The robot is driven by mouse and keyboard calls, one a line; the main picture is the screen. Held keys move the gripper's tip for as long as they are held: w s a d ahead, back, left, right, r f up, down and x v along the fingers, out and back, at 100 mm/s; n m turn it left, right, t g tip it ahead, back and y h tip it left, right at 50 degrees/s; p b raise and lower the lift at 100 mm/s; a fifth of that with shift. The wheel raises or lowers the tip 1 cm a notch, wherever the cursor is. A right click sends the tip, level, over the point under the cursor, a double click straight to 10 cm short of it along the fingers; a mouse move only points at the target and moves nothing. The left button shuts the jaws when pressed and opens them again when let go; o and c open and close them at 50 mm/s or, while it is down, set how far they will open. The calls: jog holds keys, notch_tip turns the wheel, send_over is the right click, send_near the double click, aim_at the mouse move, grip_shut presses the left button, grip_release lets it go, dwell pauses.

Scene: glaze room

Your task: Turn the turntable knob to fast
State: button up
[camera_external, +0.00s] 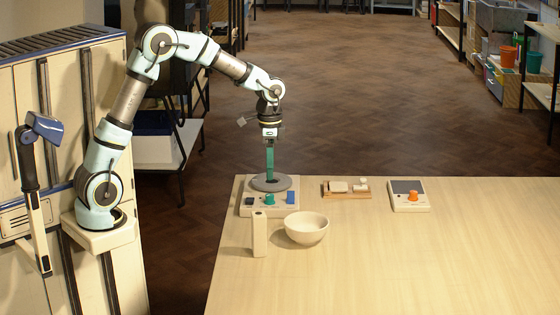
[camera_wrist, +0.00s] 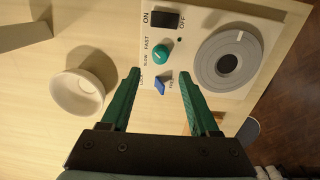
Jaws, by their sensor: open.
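The turntable unit is a pale box (camera_external: 246,211) at the table's left edge, with a grey disc (camera_external: 284,184) on top. Its green knob (camera_external: 269,200) also shows in the wrist view (camera_wrist: 162,54), beside FAST and SLOW labels; I cannot tell its pointer's direction. A black ON/OFF rocker (camera_wrist: 165,19) and a blue switch (camera_wrist: 160,87) flank the knob. My gripper (camera_external: 270,178), with green fingers, points down and appears above the unit. In the wrist view my gripper (camera_wrist: 159,73) is open and empty, its fingertips either side of the blue switch, with the knob just beyond.
A cream bowl (camera_external: 306,230) and a tall pale container (camera_external: 259,236) stand close in front of the unit. A wooden tray (camera_external: 346,195) with small pieces and a box with an orange knob (camera_external: 409,203) lie to the right. The table's front right is clear.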

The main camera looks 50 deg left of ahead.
aim_at(270, 195)
notch_tip(270, 195, down, 7)
jog(key=shift+s+d+f+p, duration=0.1)
jog(key=shift+f+p, duration=0.1)
jog(key=shift+p, duration=0.45)
jog(key=shift+c, duration=0.2)
grip_shut()
